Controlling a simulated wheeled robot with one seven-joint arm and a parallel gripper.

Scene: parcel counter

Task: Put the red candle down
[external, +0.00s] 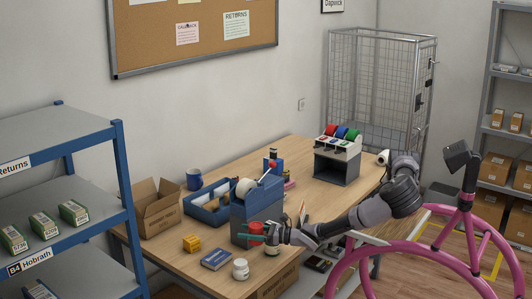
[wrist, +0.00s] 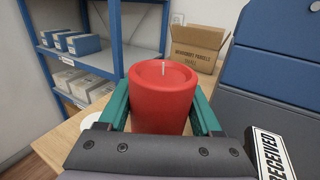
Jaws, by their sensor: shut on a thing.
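The red candle (wrist: 163,98) is a thick cylinder with a pale wick, seen from above in the wrist view. My gripper (external: 260,230) is shut on it, with one green finger on each side. In the external view only a small bit of the red candle (external: 256,226) shows between the green fingers. It is upright, in front of the blue and grey box unit (external: 258,205). The candle's underside is hidden, so I cannot tell whether it touches the table (external: 185,262).
A white jar (external: 240,269), a blue book (external: 216,259) and a yellow block (external: 191,243) are near the table's front edge. An open cardboard box (external: 158,208) stands at the left. A "RECEIVED" label (wrist: 272,155) is close at right in the wrist view.

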